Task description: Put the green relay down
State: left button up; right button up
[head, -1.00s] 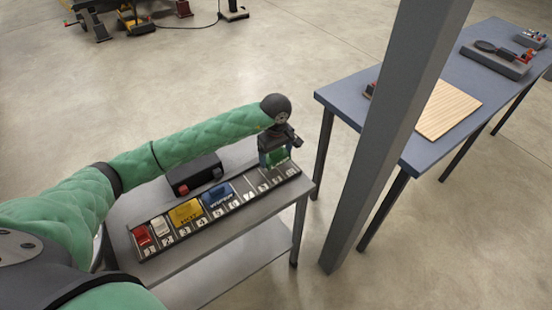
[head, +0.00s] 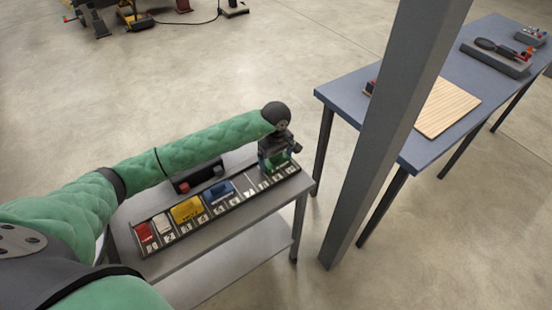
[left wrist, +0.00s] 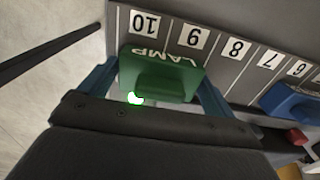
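The green relay (head: 278,162), lettered LAMP, is at the far right end of the numbered rail (head: 180,238), by numbers 9 and 10. In the left wrist view the green relay (left wrist: 160,75) lies between the blue fingers of my left gripper (left wrist: 160,90). Both fingers are against its sides, and it lines up with the rail. My left gripper (head: 279,152) points down over that end of the rail. I cannot tell whether the relay is fully seated. My right gripper is not in view.
Red (head: 144,233), white (head: 163,224), yellow (head: 187,210) and blue (head: 218,193) modules sit in the rail on a grey cart. A dark box (head: 198,177) stands behind it. A grey post (head: 385,140) and a blue table (head: 440,140) stand at the right.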

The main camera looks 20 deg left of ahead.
pick_arm(q)
jog(key=shift+o, duration=0.7)
jog(key=shift+r, duration=0.1)
